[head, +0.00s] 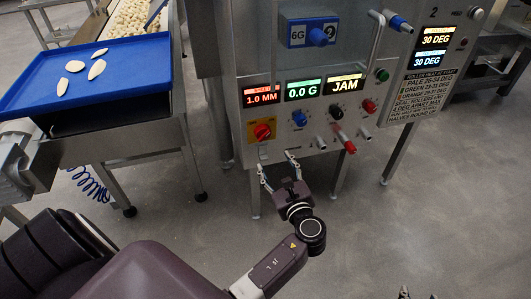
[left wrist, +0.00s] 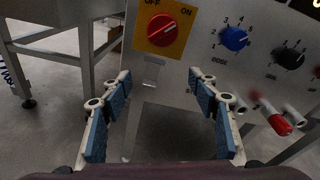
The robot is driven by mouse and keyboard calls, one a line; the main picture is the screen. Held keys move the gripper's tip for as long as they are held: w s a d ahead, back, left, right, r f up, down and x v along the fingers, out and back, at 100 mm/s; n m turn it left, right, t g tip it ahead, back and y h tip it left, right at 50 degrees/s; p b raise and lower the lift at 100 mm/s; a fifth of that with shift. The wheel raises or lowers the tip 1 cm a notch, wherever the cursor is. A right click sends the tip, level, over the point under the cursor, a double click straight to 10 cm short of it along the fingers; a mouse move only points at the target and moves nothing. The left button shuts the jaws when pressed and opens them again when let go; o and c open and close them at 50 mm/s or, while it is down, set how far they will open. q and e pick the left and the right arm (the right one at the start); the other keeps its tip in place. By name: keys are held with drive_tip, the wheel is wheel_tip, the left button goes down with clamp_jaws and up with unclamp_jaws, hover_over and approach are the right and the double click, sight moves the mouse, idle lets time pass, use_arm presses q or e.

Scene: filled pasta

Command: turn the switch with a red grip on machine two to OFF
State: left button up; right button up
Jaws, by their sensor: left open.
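The red rotary switch (head: 262,131) sits on a yellow plate at the lower left of the machine front marked 2. In the left wrist view the red grip (left wrist: 162,30) shows near the top, between the words OFF and ON. Its white mark slants up to the right, toward ON. My left gripper (head: 277,164) is open and empty, a little below the switch and apart from it. Its two blue-padded fingers (left wrist: 160,88) stand wide in the left wrist view, below the yellow plate. Only small tips, perhaps of my right gripper (head: 416,294), show at the bottom edge.
Right of the switch are a blue knob (head: 299,118), a black knob (head: 336,112) and a red-gripped lever (head: 345,141) sticking out. Displays above read 1.0 MM, 0.0 G and JAM. A blue tray (head: 110,75) with pasta pieces stands left. The floor in front is clear.

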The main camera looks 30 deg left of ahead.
use_arm(q)
drive_tip(key=y, duration=0.2)
approach(265, 137)
drive_tip(key=x, duration=0.2)
drive_tip(key=shift+m, duration=0.3)
drive_tip(key=b+x, duration=0.2)
drive_tip(key=x, duration=0.5)
drive_tip(key=shift+w+a, duration=0.2)
drive_tip(key=shift+w, duration=0.1)
use_arm(e)
drive_tip(key=w+a+r+t+y, duration=0.1)
drive_tip(key=w+r+t, duration=0.3)
drive_tip(key=r, duration=0.6)
drive_tip(key=shift+w+a+t, duration=0.2)
drive_tip(key=shift+a+t, duration=0.2)
drive_tip(key=shift+a, duration=0.15)
use_arm(q)
drive_tip(key=c, duration=1.2)
drive_tip(key=shift+o, duration=0.2)
